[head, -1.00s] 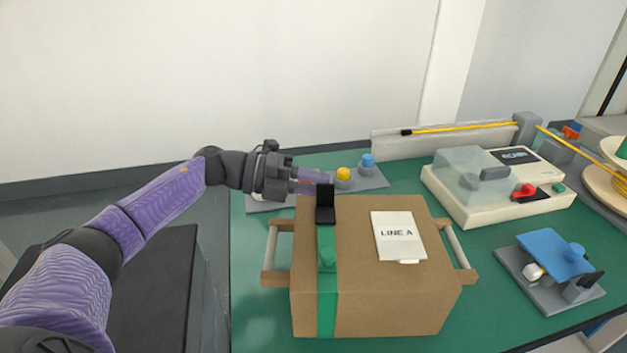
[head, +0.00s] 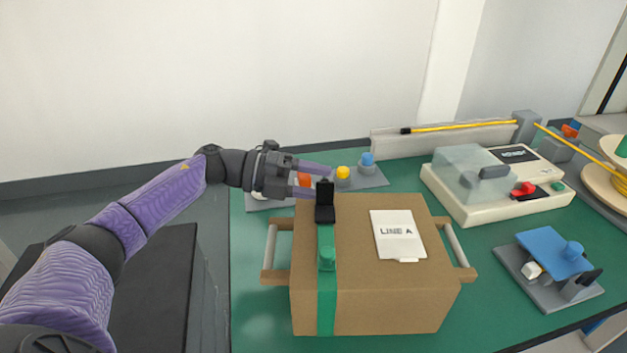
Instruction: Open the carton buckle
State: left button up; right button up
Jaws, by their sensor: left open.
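The brown carton (head: 390,290) stands on the green table with a green strap (head: 327,300) running over its top and down its front. The black buckle (head: 325,203) sits at the strap's far end near the carton's back edge, with its flap standing upright. A green knob (head: 327,257) sits on the strap nearer the front. My left gripper (head: 316,180) is open, its two purple fingers pointing right, just behind and left of the buckle. Whether a finger touches the buckle I cannot tell. My right gripper is not in view.
Behind are yellow (head: 343,173) and blue (head: 367,160) buttons. A white machine (head: 500,185) and a blue-topped fixture (head: 550,256) stand to the right.

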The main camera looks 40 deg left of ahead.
pick_arm(q)
jog(key=shift+a, duration=0.1)
jog(key=p+v, duration=0.1)
jog(key=v, duration=0.9)
